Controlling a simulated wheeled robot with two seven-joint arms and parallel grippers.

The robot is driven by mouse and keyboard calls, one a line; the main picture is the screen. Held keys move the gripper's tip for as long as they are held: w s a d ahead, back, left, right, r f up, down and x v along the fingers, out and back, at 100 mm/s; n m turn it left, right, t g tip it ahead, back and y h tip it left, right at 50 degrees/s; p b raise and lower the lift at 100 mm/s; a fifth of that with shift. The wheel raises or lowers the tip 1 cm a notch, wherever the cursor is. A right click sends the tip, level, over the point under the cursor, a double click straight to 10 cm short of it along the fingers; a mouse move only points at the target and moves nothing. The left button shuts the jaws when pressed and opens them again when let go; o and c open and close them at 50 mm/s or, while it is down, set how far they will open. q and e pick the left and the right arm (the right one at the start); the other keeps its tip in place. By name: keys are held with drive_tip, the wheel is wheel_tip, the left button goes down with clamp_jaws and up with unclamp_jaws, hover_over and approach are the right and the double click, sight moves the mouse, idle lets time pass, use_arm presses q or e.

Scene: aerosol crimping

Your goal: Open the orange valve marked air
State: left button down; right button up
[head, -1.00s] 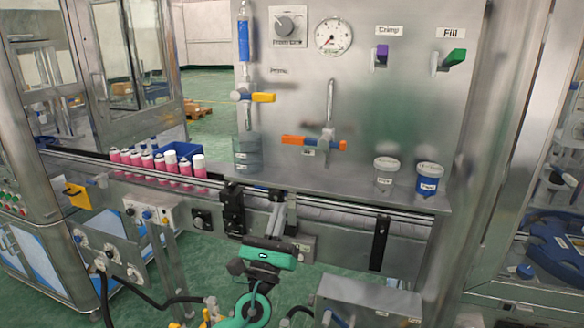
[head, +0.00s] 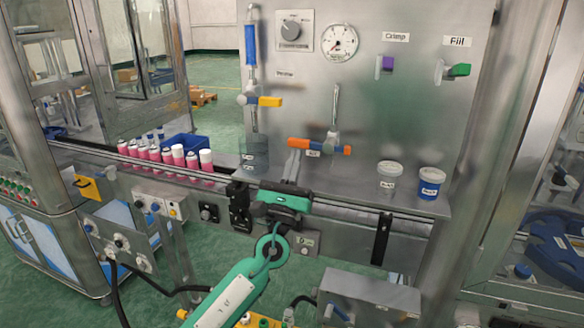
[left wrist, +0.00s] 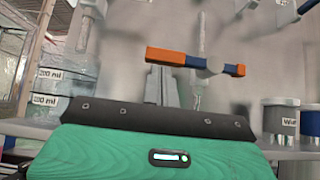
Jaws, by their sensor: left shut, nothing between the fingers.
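In the left wrist view the handle (left wrist: 166,56) shows above my fingers, orange at both ends. My left gripper (head: 293,165) is shut and empty, pointing up toward the panel. Its fingertips (left wrist: 160,75) appear just below the long left part of the handle. I cannot tell whether they touch it. My right gripper is not in view.
A yellow-handled valve (head: 269,102) is at the upper left; purple (head: 387,64) and green (head: 460,70) levers are at the upper right. Pink cans (head: 178,156) line the conveyor at left.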

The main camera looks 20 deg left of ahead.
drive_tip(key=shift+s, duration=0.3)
